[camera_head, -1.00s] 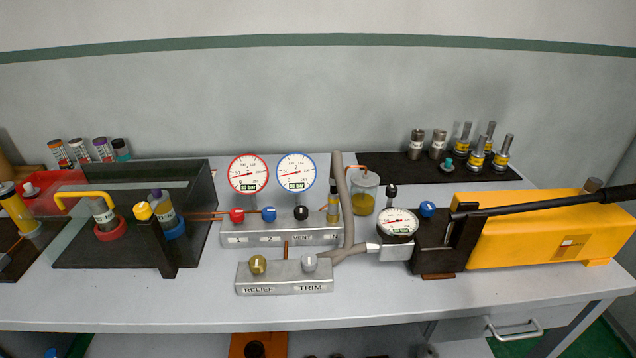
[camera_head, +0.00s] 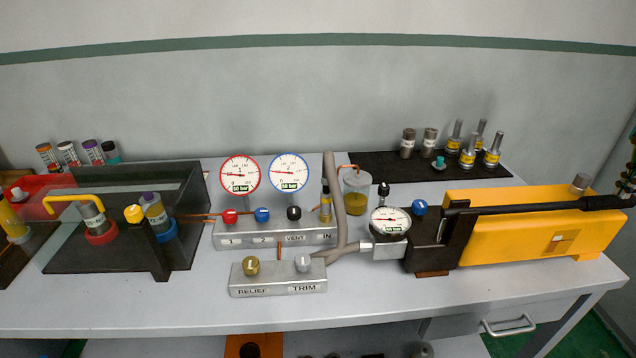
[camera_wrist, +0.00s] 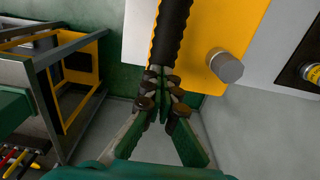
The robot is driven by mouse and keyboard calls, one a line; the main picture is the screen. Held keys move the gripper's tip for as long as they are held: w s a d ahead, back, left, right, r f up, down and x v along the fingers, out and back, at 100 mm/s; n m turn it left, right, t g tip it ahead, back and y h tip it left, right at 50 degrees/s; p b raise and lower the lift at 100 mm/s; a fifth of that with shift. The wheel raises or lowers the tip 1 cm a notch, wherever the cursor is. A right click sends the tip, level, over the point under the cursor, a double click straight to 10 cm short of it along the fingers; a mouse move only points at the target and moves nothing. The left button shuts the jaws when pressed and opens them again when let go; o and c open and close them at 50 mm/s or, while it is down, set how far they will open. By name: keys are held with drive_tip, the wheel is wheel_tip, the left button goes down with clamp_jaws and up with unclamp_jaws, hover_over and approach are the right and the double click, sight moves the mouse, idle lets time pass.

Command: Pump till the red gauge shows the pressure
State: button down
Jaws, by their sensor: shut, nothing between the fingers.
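The red-rimmed gauge (camera_head: 240,173) stands on the silver valve block (camera_head: 275,237), its small label appearing to read 50 bar. The blue-rimmed gauge (camera_head: 288,173) beside it seems to show the same. The yellow hand pump (camera_head: 540,235) sits at the right with its black lever (camera_head: 520,208) lying nearly level along its top. A white dial (camera_head: 390,220) is on the pump's left end. In the wrist view, my gripper (camera_wrist: 162,100) is shut and empty, its tips at the end of the black ribbed lever grip (camera_wrist: 171,35); I cannot tell whether they touch it.
Red (camera_head: 229,216), blue (camera_head: 262,214) and black (camera_head: 294,213) knobs top the valve block. The relief block (camera_head: 278,285) stands in front. A black mat (camera_head: 380,164) with several fittings lies behind. The front bench strip is clear.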

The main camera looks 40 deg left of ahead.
wheel_tip(320, 180, up, 15)
drive_tip(key=s+a, duration=0.2)
idle(0.8)
drive_tip(key=shift+a, duration=0.1)
idle(0.3)
wheel_tip(320, 180, down, 6)
drive_tip(key=w+d, duration=0.1)
idle(0.6)
